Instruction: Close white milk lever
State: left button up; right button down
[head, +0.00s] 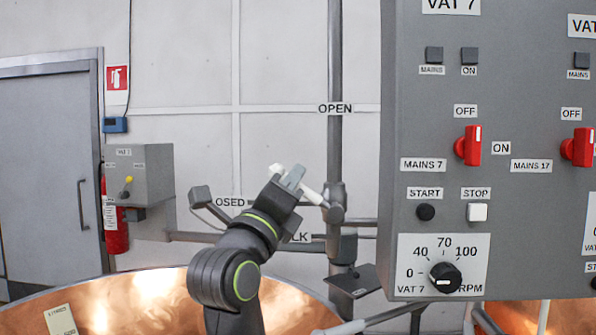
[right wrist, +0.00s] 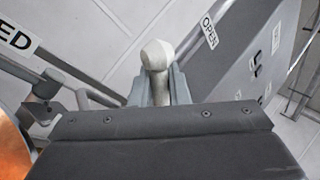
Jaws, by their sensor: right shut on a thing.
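The white milk lever (head: 312,195) is joined to the grey valve (head: 336,202) on the vertical pipe. It slants up and left from the valve, between the OPEN label (head: 335,108) above and the partly hidden CLOSED label (head: 231,202) at left. My right gripper (head: 289,178) is shut on the lever near its free end. In the right wrist view the lever's rounded white tip (right wrist: 157,54) stands between the two fingers. My arm hides part of the MILK label (head: 301,238). My left gripper is not in view.
The grey VAT 7 control panel (head: 440,120) with red switches stands close on the right. Copper vats (head: 130,300) lie below. A horizontal pipe (head: 200,237) runs behind my arm. A small grey box (head: 140,175) hangs at left.

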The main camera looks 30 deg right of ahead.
jog(key=n, duration=0.1)
jog(key=n+t, duration=0.1)
jog(key=f+n+t+p, duration=0.1)
jog(key=shift+w+a+y, duration=0.25)
jog(key=shift+a+y, duration=0.05)
jog(key=shift+y, duration=0.1)
jog(key=shift+w+a+f+n+t+y+p, duration=0.1)
jog(key=shift+f+n+t+y+p, duration=0.65)
jog(key=shift+n, duration=0.75)
jog(key=shift+a+f+n+t+y+p, duration=0.15)
jog(key=shift+f+n+t+y+p, duration=0.5)
jog(key=shift+n+p, duration=0.7)
jog(key=shift+w+a+f+n+t+y+p, duration=0.1)
jog(key=shift+f+n+t+y+p, duration=0.35)
jog(key=shift+n+t+y+p, duration=0.85)
jog(key=shift+n+h+b, duration=0.4)
jog(key=shift+n+b, duration=0.05)
jog(key=shift+b, duration=0.1)
jog(key=shift+g, duration=0.3)
jog(key=c, duration=1.5)
grip_release()
jog(key=shift+w+d+f, duration=0.1)
jog(key=shift+f, duration=0.05)
jog(key=shift+o, duration=0.2)
jog(key=shift+f, duration=0.1)
